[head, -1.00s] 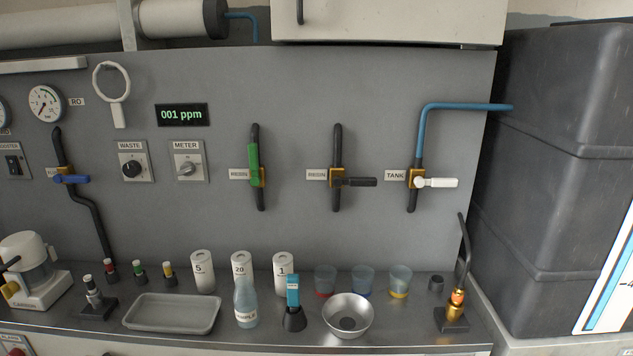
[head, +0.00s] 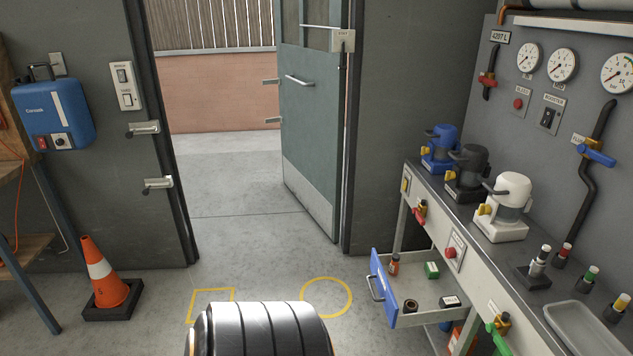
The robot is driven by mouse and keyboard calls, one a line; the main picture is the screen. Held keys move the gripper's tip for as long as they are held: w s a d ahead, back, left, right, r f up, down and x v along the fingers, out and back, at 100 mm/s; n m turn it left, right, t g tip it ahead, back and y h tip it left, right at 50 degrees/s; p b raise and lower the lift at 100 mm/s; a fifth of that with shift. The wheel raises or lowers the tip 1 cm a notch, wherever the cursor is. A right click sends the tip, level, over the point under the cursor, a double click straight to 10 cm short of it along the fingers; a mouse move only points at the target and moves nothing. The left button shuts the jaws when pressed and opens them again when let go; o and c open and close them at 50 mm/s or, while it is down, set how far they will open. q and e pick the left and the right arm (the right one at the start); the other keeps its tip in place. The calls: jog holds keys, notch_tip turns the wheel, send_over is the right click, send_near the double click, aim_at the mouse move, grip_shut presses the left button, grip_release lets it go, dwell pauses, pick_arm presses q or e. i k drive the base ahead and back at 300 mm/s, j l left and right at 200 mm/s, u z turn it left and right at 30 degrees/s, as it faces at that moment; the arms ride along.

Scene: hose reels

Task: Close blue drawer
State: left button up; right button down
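The blue drawer (head: 384,291) stands pulled open under the counter in the head view, right of the middle. Its blue front with a grey bar handle (head: 375,288) faces left. Neither of my grippers shows in the head view.
The grey counter (head: 520,262) carries blue, black and white pump-like units. A teal door (head: 310,130) stands open at the back. An orange cone (head: 105,272) is on the left floor. Yellow floor markings (head: 327,296) lie on clear floor left of the drawer.

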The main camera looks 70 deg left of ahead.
aim_at(411, 282)
jog(key=u, duration=1.85)
